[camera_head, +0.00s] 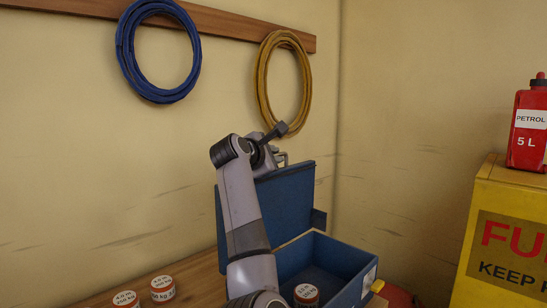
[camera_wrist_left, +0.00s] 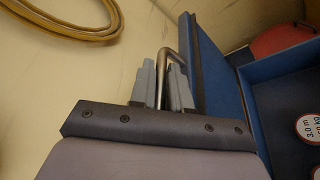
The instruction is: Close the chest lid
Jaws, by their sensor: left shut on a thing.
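The blue chest (camera_head: 345,262) stands on the wooden bench with its lid (camera_head: 288,208) raised, nearly upright; the lid also shows in the left wrist view (camera_wrist_left: 208,75). My left gripper (camera_head: 278,158) is at the top edge of the lid, partly hidden by my own wrist. In the left wrist view its grey fingers (camera_wrist_left: 163,84) are shut on a bent metal handle (camera_wrist_left: 168,52) beside the lid. A tin with a white label (camera_head: 306,293) sits inside the open chest. My right gripper is not in view.
Two labelled tins (camera_head: 162,288) stand on the bench (camera_head: 198,275) left of the chest. A blue hose coil (camera_head: 122,50) and a yellow one (camera_head: 262,80) hang on the wall behind. A yellow cabinet (camera_head: 490,195) with a red petrol can (camera_head: 528,145) stands at the right.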

